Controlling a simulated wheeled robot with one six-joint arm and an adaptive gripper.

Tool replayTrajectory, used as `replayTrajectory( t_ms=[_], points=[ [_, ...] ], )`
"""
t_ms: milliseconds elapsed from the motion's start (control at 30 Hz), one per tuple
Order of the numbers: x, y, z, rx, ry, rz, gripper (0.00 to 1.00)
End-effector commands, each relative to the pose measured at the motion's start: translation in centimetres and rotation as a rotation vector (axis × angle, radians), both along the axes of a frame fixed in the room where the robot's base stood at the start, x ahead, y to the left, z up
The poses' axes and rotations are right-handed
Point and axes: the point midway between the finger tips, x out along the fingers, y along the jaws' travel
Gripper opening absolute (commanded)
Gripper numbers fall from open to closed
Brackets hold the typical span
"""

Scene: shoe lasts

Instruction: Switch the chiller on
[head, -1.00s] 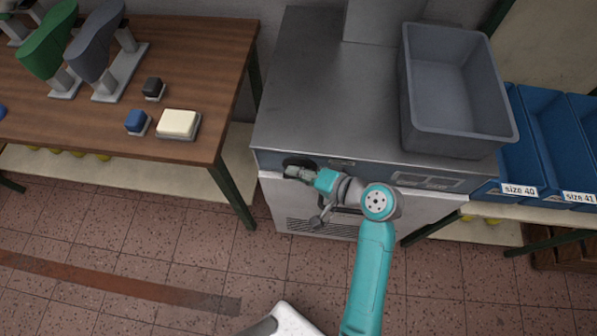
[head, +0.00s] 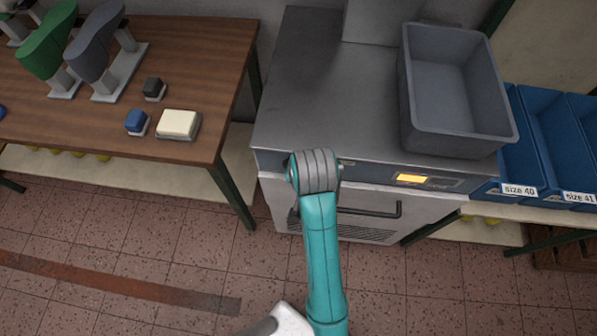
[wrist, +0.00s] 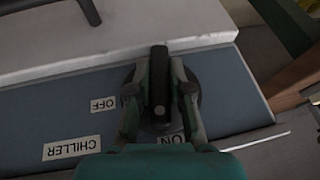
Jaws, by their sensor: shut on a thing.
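The chiller (head: 283,100) is a grey metal cabinet with a blue front strip, and its small display (head: 412,179) glows amber. In the wrist view a black rotary knob (wrist: 159,85) sits on the strip, with an OFF label (wrist: 103,103), an ON label (wrist: 171,139) and a CHILLER label (wrist: 72,147). The knob's bar stands upright in that picture, in line with ON. My gripper (wrist: 160,88) is shut on the knob, one finger on each side. In the head view my arm hides the gripper and knob.
A grey bin (head: 455,95) stands on the chiller's right side. A wooden table (head: 200,60) with shoe lasts, small blocks and a cream pad (head: 178,124) is at left. Blue size bins (head: 560,135) are at right. The tiled floor in front is open.

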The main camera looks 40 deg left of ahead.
Motion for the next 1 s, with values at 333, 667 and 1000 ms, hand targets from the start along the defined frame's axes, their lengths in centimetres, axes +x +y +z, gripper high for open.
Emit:
replayTrajectory(
  t_ms=[333, 667, 1000],
  points=[
    [-0.08, 0.01, -0.11, -0.138, -0.081, 0.001, 0.0],
    [-0.02, -0.07, -0.17, -0.171, -0.1, 0.001, 0.0],
    [-0.02, -0.09, -0.2, -0.171, -0.1, 0.0, 0.35]
  ],
)
